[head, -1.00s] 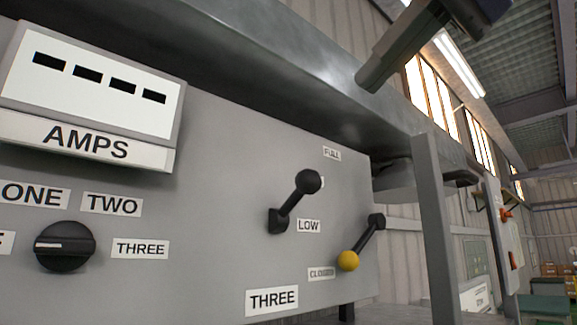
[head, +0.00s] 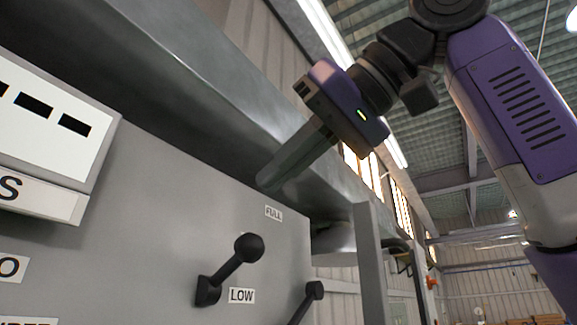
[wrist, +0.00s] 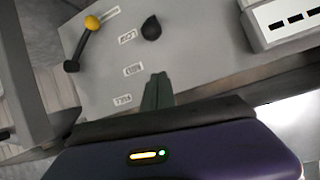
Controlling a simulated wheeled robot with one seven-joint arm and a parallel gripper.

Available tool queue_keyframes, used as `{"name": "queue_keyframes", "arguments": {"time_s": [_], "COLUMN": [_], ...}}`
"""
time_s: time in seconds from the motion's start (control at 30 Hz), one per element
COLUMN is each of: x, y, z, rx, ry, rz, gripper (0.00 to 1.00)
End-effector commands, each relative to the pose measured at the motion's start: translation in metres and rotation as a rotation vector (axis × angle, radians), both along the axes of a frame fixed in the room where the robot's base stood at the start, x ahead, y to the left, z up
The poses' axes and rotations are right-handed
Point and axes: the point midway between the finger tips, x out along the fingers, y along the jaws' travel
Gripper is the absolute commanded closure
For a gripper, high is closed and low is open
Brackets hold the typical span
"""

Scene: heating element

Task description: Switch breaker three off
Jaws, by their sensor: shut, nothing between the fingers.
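The grey panel (head: 150,210) carries a black lever (head: 248,247) with a ball knob, tilted up and right between the labels FULL and LOW. A second lever (head: 314,290) is cut off at the bottom of the head view; its yellow knob (wrist: 92,22) shows in the wrist view, where the panel looks upside down. A small label beside that knob is too blurred to read. My gripper (head: 268,183) is shut and empty, pointing down-left above the black lever, apart from it in the picture. In the wrist view its fingers (wrist: 158,88) point towards the panel.
A thick grey metal beam (head: 190,90) overhangs the panel's top, close behind my fingers. A white AMPS meter box (head: 40,140) juts out at the left; it is also in the wrist view (wrist: 285,18). A grey post (head: 368,260) stands to the right.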

Motion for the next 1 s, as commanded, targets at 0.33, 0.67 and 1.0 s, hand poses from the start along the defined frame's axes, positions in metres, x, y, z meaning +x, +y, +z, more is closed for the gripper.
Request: {"name": "queue_keyframes", "arguments": {"time_s": [0.33, 0.67, 1.0], "x": [0.040, 0.018, 0.015], "y": [0.044, 0.027, 0.025], "z": [-0.029, -0.053, -0.056], "rx": [-0.001, 0.000, 0.001], "ry": [0.001, 0.000, 0.001], "rz": [0.000, 0.000, 0.000], "gripper": [1.00, 1.00, 1.00]}}
